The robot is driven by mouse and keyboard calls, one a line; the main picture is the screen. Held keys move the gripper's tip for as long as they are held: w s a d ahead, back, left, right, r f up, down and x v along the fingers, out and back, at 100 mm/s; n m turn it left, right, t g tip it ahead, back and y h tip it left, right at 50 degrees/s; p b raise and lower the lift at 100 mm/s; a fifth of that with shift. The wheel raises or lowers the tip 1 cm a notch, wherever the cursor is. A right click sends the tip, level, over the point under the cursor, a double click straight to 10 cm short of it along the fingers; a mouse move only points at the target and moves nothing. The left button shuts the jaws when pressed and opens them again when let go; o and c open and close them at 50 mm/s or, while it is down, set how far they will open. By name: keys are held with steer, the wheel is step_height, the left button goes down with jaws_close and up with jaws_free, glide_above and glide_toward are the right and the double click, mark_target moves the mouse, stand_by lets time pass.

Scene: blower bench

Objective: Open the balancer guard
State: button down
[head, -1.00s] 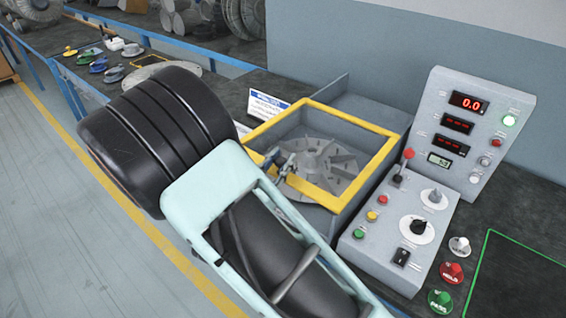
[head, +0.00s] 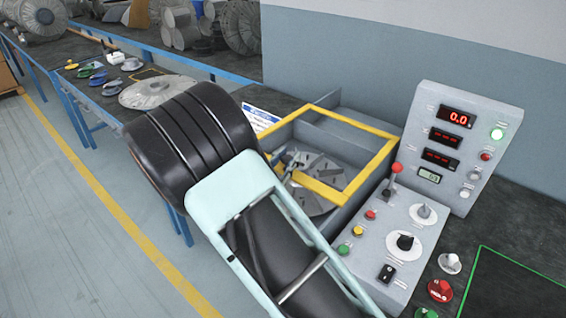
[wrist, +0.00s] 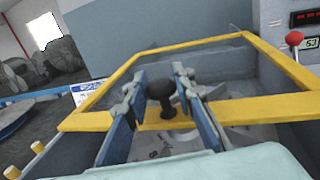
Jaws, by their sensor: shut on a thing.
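The balancer guard (head: 372,167) is a yellow frame with a see-through middle over a grey box; a slotted disc (head: 322,200) shows inside. I cannot tell whether the guard is flush or slightly raised. In the wrist view, the guard's yellow front bar (wrist: 255,108) crosses the middle, with a dark knob (wrist: 162,93) standing on it. My gripper (wrist: 163,88) has one finger on each side of the knob and is shut on it. In the head view, my gripper (head: 288,162) is at the guard's front left bar, partly hidden by my arm.
A control panel (head: 470,120) with red displays and a sloped box of buttons and a red-knobbed lever (head: 392,180) stands right of the guard. Knobs lie on the bench beside a green outlined area (head: 515,285). A large round part (head: 158,90) lies at the back left.

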steer(key=c, duration=1.6)
jaws_free()
steer(key=v, duration=1.2)
